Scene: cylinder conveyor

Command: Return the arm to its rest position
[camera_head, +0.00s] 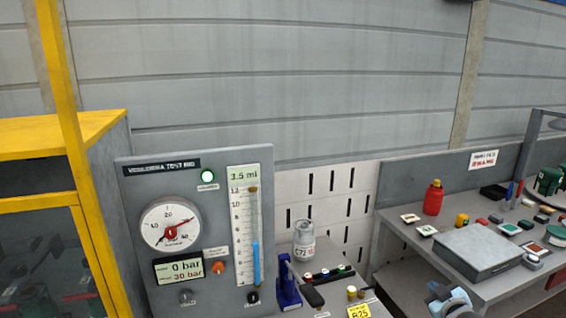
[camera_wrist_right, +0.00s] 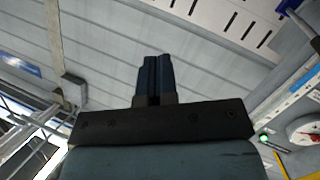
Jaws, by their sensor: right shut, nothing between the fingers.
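My right gripper (camera_wrist_right: 152,62) is shut in the wrist view, its two dark fingers side by side with nothing between them. Beyond the fingers is only the grey panelled wall, and they touch nothing. In the head view, a pale and blue rounded part at the lower right, in front of the bench, looks like part of my right arm; the fingertips cannot be made out there. My left gripper is not in view. A grey-white cylinder (camera_head: 304,240) with a "C72" label stands upright beside the test rig, apart from my gripper.
The test rig panel (camera_head: 220,185) carries a dial, a blue-filled scale and a display reading 0 bar. A blue device (camera_head: 287,287) stands at its right. The right bench (camera_head: 400,232) holds a red bottle (camera_head: 433,198), a grey case (camera_head: 478,246) and several small parts. A yellow-framed cabinet (camera_head: 85,130) stands left.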

